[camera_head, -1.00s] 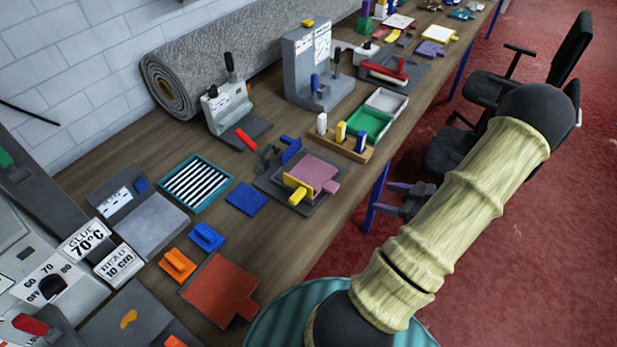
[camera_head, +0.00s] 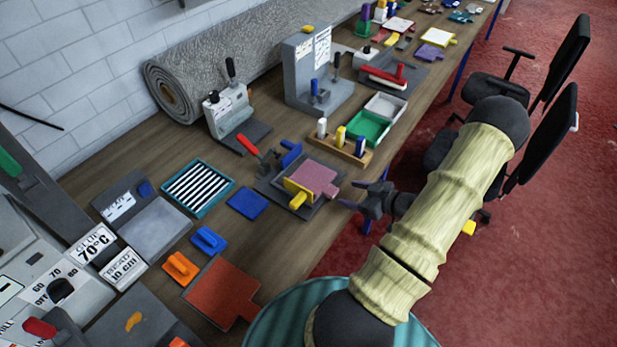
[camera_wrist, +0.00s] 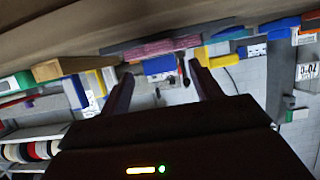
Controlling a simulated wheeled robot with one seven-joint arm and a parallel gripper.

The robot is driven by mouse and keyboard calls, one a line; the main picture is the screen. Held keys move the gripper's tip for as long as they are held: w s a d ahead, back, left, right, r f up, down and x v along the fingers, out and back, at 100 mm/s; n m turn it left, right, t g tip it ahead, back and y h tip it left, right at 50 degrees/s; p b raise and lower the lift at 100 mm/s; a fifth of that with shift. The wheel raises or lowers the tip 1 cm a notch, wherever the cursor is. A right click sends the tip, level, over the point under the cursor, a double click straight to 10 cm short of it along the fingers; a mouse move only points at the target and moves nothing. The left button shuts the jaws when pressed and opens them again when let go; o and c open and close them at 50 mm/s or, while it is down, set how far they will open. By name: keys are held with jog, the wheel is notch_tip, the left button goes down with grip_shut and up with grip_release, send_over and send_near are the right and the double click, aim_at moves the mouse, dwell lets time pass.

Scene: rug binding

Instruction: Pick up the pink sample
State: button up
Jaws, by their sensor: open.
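The pink sample (camera_head: 318,178) is a flat square with a small tab at its right. It lies on a dark grey plate (camera_head: 273,184) near the table's front edge. A yellow block (camera_head: 300,192) stands at its near side and a blue one (camera_head: 291,153) at its far side. My gripper (camera_head: 362,190) is open and empty, just right of the sample, past the table edge. In the wrist view, the pink sample (camera_wrist: 150,47) shows edge-on beyond my two spread fingers (camera_wrist: 160,70), apart from them.
A wooden block (camera_head: 345,150) with coloured pegs and a green tray (camera_head: 369,128) stand behind the sample. A blue square (camera_head: 247,203) and a red-brown panel (camera_head: 222,292) lie left and nearer. Black chairs (camera_head: 540,145) stand right on the red floor.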

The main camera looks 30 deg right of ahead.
aim_at(331, 190)
jog(key=shift+w+a+f, duration=0.25)
jog(key=shift+w+f, duration=0.05)
jog(key=shift+w, duration=0.25)
jog(key=shift+w, duration=0.1)
jog(key=p+x, duration=0.2)
jog(key=x, duration=0.3)
jog(key=shift+a+f, duration=0.15)
jog(key=shift+f, duration=0.15)
jog(key=shift+s, duration=0.25)
jog(key=shift+w, duration=0.1)
jog(key=c, duration=1.2)
jog(key=shift+o, duration=0.2)
jog(key=shift+r, duration=0.1)
